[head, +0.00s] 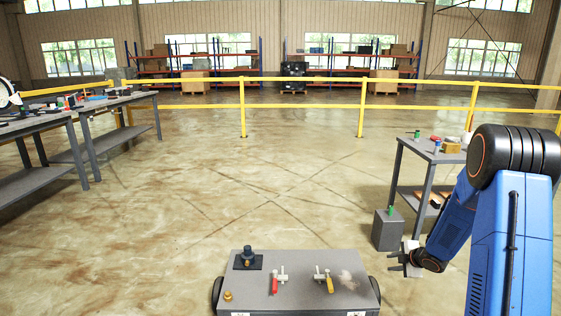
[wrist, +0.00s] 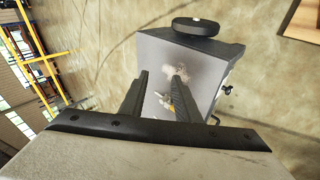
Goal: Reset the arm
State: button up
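My gripper (head: 396,261) hangs at the end of my blue arm at the lower right of the head view, just right of my grey wheeled base. It is in free air, with its fingers pointing left. In the wrist view, the two dark fingers of my gripper (wrist: 161,76) stand apart with nothing between them. The grey top of my base, with a pale smudge on it, shows beyond the fingertips. My arm is bent down at the elbow.
A grey workbench (head: 430,151) with small parts stands behind my arm, with a grey box (head: 387,230) beside it. More benches (head: 90,126) stand at the left. A yellow railing (head: 300,108) crosses the back, before shelves (head: 205,68). The middle floor is clear.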

jog(key=s+a+r+m+h, duration=0.25)
jog(key=s+r+m, duration=0.25)
jog(key=s+r, duration=0.5)
jog(key=s+a+r+m+h, duration=0.1)
jog(key=s+r+m+h, duration=0.35)
jog(key=r, duration=0.95)
jog(key=s+a+r+m+g+y, duration=0.1)
jog(key=s+a, duration=0.3)
jog(key=s, duration=0.7)
jog(key=s+a+r+m+g+y, duration=0.1)
jog(key=s+a+m, duration=0.3)
jog(key=s, duration=0.7)
jog(key=s+a+r+m+g+y, duration=0.1)
jog(key=s+a, duration=0.4)
jog(key=s, duration=0.7)
jog(key=shift+a+r+m+g+y, duration=0.25)
jog(key=shift+r+m+g+y, duration=0.15)
jog(key=shift+r+m+y, duration=0.5)
jog(key=shift+f+m, duration=0.2)
jog(key=shift+m, duration=0.05)
